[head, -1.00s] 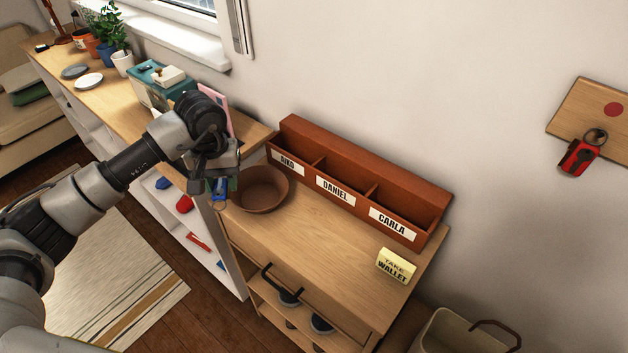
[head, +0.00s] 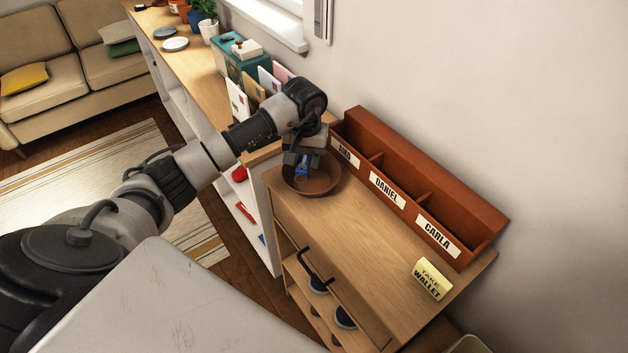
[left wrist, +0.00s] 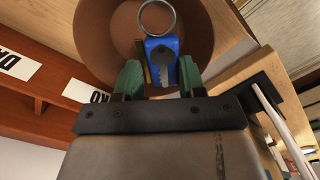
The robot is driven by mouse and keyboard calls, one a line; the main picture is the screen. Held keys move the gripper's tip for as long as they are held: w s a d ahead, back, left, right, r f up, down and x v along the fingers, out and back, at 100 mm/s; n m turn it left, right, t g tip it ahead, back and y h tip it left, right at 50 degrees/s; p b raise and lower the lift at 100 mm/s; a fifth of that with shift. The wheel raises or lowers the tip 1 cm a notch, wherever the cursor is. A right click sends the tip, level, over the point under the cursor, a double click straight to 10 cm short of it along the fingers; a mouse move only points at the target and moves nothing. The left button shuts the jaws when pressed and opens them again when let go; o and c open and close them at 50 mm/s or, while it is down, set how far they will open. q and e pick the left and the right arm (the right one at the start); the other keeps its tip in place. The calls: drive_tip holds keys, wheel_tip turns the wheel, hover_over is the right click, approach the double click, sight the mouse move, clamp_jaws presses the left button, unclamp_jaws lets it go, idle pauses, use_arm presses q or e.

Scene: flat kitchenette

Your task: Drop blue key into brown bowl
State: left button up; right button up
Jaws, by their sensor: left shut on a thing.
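The blue key (left wrist: 161,60), with a metal ring, is between the green fingertips of my left gripper (left wrist: 160,78) in the left wrist view. In the head view the blue key (head: 302,165) hangs below my left gripper (head: 303,155), which is shut on it. The brown bowl (head: 324,186) stands on the wooden cabinet top, and the key is over its inside. The bowl (left wrist: 100,50) also shows behind the key in the left wrist view. I cannot tell whether the key touches the bowl. My right gripper is not in view.
A reddish-brown organizer (head: 410,190) labelled DANIEL and CARLA stands behind the bowl along the wall. A yellow TAKE WALLET sign (head: 432,279) stands near the cabinet's right end. The cabinet top (head: 360,235) is clear between bowl and sign.

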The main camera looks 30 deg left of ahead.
use_arm(q)
drive_tip(key=shift+f, duration=0.1)
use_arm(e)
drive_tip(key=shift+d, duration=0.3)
use_arm(q)
drive_tip(key=o, duration=1)
wheel_tip(320, 180, up, 11)
drive_tip(key=b, duration=0.2)
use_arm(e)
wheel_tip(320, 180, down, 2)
use_arm(q)
drive_tip(key=shift+f, duration=0.15)
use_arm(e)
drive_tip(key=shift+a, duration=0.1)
